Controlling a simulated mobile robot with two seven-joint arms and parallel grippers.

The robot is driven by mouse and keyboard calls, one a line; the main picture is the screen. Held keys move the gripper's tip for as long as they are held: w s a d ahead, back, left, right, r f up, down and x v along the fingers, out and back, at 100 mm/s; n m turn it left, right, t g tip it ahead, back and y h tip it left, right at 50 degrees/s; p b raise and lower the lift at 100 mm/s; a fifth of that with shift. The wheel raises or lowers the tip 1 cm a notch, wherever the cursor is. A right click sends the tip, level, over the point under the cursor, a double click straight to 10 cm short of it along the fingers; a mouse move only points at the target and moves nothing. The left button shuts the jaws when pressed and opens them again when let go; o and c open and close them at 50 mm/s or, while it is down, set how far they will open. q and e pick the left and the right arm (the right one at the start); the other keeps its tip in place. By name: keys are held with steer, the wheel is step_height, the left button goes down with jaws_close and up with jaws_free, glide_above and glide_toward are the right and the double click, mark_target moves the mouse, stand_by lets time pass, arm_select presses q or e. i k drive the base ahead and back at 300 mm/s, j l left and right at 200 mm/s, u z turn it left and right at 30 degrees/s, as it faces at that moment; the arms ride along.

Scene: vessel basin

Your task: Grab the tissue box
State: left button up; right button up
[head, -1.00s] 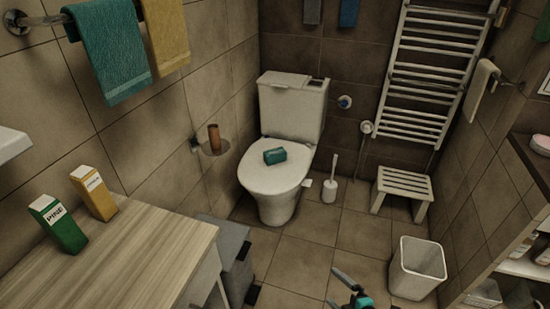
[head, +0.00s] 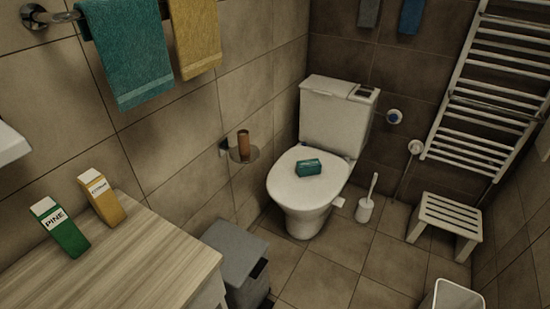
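A small teal box (head: 308,168), which looks like the tissue box, lies on the closed lid of the white toilet (head: 296,190), near the middle of the head view. Neither of my grippers shows in the head view now, so nothing is seen touching the box.
A wooden counter (head: 140,262) with a green carton (head: 61,230) and a yellow carton (head: 102,199) stands at the front left. A grey bin (head: 236,250), toilet brush (head: 367,200), white stool (head: 447,222) and white basket (head: 455,297) stand on the floor. Tiles before the toilet are clear.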

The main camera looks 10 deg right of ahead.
mark_target(308, 167)
steer(key=i+l+u, duration=0.1)
steer(key=l, duration=0.25)
steer(key=i+l, duration=0.25)
steer(key=i+l+u, duration=0.15)
steer(key=l, duration=0.3)
steer(key=i+l+u, duration=0.1)
steer(key=l, duration=0.25)
steer(key=i+l+u, duration=0.1)
steer(key=l, duration=0.3)
steer(key=i, duration=0.1)
